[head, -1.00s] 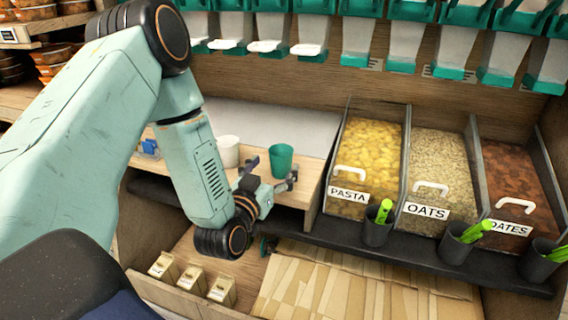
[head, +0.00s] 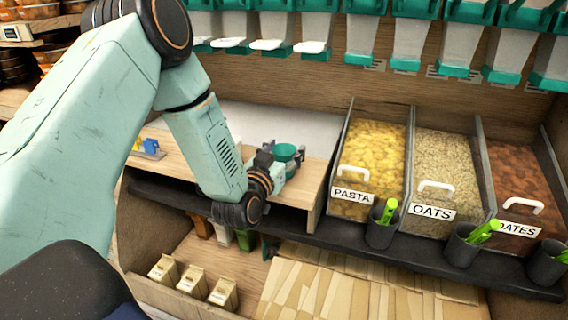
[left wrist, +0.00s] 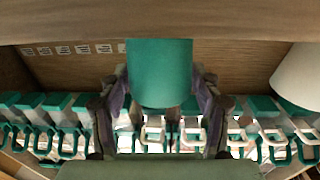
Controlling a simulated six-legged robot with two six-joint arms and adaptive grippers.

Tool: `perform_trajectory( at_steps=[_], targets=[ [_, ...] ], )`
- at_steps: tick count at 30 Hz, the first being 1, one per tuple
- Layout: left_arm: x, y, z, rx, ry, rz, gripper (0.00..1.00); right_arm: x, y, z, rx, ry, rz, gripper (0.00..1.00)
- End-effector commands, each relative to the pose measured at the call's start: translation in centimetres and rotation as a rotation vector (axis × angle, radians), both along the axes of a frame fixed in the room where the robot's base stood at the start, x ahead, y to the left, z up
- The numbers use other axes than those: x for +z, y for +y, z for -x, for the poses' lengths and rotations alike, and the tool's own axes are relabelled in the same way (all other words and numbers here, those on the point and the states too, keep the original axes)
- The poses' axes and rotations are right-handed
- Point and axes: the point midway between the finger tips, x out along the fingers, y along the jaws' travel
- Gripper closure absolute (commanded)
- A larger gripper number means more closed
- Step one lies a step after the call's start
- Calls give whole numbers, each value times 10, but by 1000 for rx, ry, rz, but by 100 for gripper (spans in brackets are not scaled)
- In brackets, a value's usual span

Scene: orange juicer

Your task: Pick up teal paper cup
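The teal paper cup (head: 286,152) stands on the wooden shelf near its front right part. My left gripper (head: 282,161) has reached it from the front and hides its lower part in the head view. In the left wrist view the teal cup (left wrist: 159,72) sits between the two fingers (left wrist: 160,88), one on each side and close to its wall. The fingers are spread apart around the cup; firm contact cannot be made out. My right gripper is not in view.
A white cup (left wrist: 300,76) stands beside the teal one, mostly hidden by my arm in the head view. Bins of pasta (head: 374,150), oats (head: 447,165) and dates (head: 522,180) stand to the right. Dispensers hang above. Small cartons (head: 193,280) stand below.

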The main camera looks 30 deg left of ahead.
Motion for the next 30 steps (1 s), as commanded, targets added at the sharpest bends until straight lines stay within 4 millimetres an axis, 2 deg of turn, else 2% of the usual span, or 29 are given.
perform_trajectory(
  at_steps=[1, 6, 14, 17, 30],
  targets=[
    [0, 0, 0, 0, 0, 0, 43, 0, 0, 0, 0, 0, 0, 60],
    [0, 0, 0, 0, 1, 0, 58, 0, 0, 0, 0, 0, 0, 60],
    [0, 0, 0, 0, 0, 0, 58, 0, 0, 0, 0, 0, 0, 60],
    [6, 0, 0, 1, -1, 1, 58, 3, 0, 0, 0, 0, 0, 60],
    [83, 0, 0, 1, -2, 2, 58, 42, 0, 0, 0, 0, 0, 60]
  ],
)
